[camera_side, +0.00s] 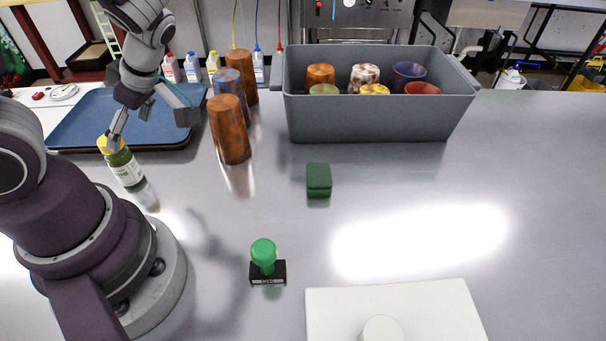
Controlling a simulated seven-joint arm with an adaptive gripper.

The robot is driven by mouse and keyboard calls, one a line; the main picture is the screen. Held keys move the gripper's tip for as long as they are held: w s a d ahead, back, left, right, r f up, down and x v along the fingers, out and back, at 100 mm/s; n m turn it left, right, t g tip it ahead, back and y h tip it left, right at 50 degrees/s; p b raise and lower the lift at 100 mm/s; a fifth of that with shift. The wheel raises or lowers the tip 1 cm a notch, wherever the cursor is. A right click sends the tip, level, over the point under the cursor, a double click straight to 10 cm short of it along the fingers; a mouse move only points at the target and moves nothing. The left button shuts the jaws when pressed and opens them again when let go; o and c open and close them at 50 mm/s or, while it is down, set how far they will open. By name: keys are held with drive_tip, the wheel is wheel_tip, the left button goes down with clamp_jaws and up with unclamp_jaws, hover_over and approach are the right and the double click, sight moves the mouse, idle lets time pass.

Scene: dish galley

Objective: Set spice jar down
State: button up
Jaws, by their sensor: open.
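The spice jar (125,169) has a yellow lid and a green body with a pale label. It stands on the metal counter at the left, in front of the blue tray, and looks upright. My gripper (118,132) is open at the jar's lid, reaching down from above. One finger overlaps the lid in the picture. I cannot tell whether either finger touches the jar.
A blue tray (75,124) lies behind the jar. Several tall cups, one of them a rusty brown cup (230,130), stand right of it. A grey bin (365,121) holds several cups. A green block (318,180), a green-knobbed stamp (265,262) and a white board (435,305) are on the counter.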

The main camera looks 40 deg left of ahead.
drive_tip(key=w+d+r+m+t+h, duration=0.2)
drive_tip(key=d+r+m+t+h, duration=0.1)
drive_tip(key=m, duration=0.9)
drive_tip(key=w+d+r+m+t+h, duration=0.2)
drive_tip(key=d+r+m+t, duration=0.3)
drive_tip(key=m, duration=0.7)
drive_tip(key=d+r, duration=0.2)
drive_tip(key=d, duration=0.2)
drive_tip(key=shift+w+d+t+h, duration=0.15)
drive_tip(key=shift+d+t+h, duration=0.2)
drive_tip(key=shift+t+h, duration=0.05)
